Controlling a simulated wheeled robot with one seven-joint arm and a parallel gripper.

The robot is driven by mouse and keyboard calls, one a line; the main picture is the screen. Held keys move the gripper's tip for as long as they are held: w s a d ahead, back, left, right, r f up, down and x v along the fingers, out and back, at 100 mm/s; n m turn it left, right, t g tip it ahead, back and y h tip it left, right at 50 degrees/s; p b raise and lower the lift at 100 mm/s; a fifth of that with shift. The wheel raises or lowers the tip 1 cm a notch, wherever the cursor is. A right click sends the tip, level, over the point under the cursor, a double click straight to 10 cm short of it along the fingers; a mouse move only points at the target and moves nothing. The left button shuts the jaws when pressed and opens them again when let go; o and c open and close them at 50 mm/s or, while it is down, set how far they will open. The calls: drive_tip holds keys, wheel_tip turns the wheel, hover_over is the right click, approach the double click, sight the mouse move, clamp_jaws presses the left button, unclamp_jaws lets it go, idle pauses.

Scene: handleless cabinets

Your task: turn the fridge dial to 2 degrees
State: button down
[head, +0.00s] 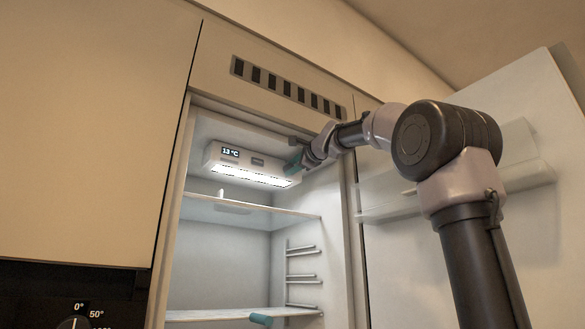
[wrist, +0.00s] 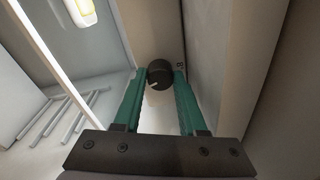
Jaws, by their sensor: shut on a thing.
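The fridge dial (wrist: 160,74) is a small dark round knob with a pale mark that points to the lower left in the wrist view. My gripper (wrist: 159,76) has its two teal fingers on either side of the dial, shut on it. In the head view my gripper (head: 294,163) reaches into the upper right of the open fridge, and the dial is not clearly seen there. The fridge display (head: 230,152) on the lit white unit reads 13 °C.
The open fridge door (head: 470,220) stands to the right, behind my arm. A glass shelf (head: 250,209) lies below the lit unit. A small teal piece (head: 261,319) shows by the lower shelf; I cannot tell what it is. An oven knob (head: 74,323) is at the lower left.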

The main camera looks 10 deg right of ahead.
drive_tip(key=shift+f+m, duration=0.1)
drive_tip(key=shift+m, duration=1.6)
drive_tip(key=c, duration=0.8)
unclamp_jaws()
drive_tip(key=shift+o, duration=0.2)
drive_tip(key=v, duration=1)
drive_tip(key=shift+s, duration=0.4)
drive_tip(key=shift+d+r, duration=0.1)
drive_tip(key=shift+r, duration=0.1)
